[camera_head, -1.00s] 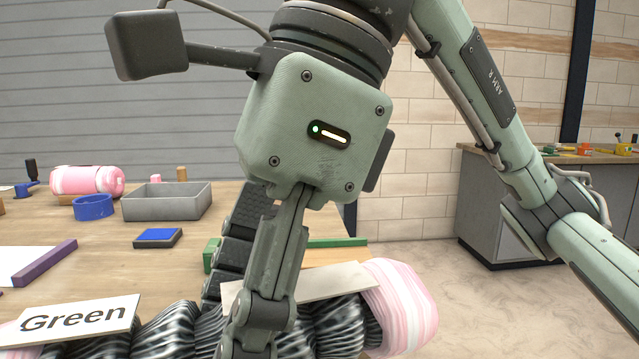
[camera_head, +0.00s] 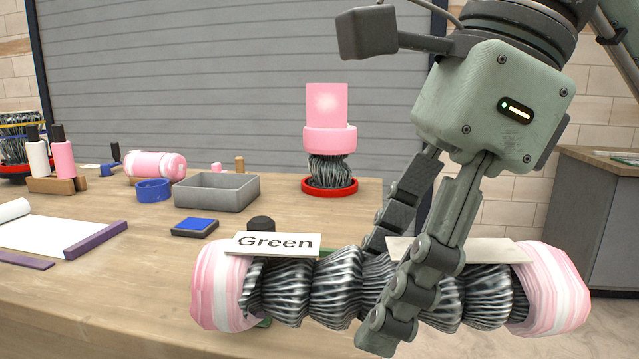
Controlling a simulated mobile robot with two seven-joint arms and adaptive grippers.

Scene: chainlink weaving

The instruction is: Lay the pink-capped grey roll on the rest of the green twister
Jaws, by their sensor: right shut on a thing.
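The pink-capped grey roll (camera_head: 335,288) lies level across the front of the view. It has a pink and white cap at its left end (camera_head: 215,290) and another at its right end (camera_head: 552,290). My right gripper (camera_head: 385,290) is shut on its middle, fingers pointing down. A white plate reading "Green" (camera_head: 275,243) lies along the roll's top left, and a blank white plate (camera_head: 465,250) along its top right. A small green part (camera_head: 265,322) shows below the roll's left end; the rest of the green twister is hidden or cannot be made out. My left gripper is not in view.
On the wooden table (camera_head: 120,300) stand a grey tray (camera_head: 215,195), a blue ring (camera_head: 153,191), a blue pad (camera_head: 195,228), another pink roll (camera_head: 155,165) and a pink-topped piece on a red dish (camera_head: 330,187). A black knob (camera_head: 261,223) stands behind the roll. The front left table is clear.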

